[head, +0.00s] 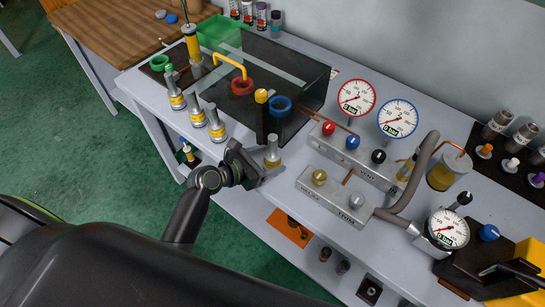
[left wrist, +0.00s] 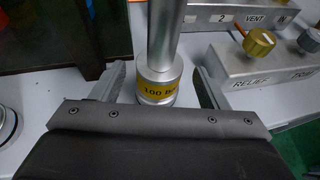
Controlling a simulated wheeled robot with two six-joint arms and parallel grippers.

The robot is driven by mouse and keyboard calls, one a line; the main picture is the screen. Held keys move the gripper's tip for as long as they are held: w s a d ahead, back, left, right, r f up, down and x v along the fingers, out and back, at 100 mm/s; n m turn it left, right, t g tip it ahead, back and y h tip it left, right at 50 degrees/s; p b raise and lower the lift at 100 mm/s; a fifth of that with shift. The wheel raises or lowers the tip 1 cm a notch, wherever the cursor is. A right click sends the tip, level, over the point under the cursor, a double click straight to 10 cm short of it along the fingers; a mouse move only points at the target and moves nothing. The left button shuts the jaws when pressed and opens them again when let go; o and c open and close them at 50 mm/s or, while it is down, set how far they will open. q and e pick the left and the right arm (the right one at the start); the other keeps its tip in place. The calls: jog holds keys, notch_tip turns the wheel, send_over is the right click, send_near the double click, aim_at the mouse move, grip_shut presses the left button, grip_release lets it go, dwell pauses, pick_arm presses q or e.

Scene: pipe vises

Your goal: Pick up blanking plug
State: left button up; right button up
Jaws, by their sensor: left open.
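A silver, stepped cylindrical fitting with a yellow band (head: 272,152) stands upright on the grey bench, left of the valve blocks. In the left wrist view the fitting (left wrist: 158,85) has "100 b..." printed on its band, and a narrower silver stem rises out of frame. My left gripper (head: 252,164) is open at the fitting, with one finger on each side of it and visible gaps. Similar silver fittings with yellow bands (head: 196,113) stand in a row to the left. I cannot tell which piece is the blanking plug. My right gripper is not in view.
A dark transparent tank (head: 300,75) stands behind the fitting. Valve blocks with coloured knobs (head: 355,150) and gauges (head: 356,97) stand to the right. The relief block (head: 330,195) is close to the gripper's right. A lower shelf (head: 225,200) shows below the bench edge.

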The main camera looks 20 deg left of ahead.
aim_at(277, 155)
pick_arm(q)
jog(key=shift+x, duration=1.95)
jog(key=shift+r, duration=0.15)
jog(key=shift+w, duration=0.1)
jog(key=c, duration=1.3)
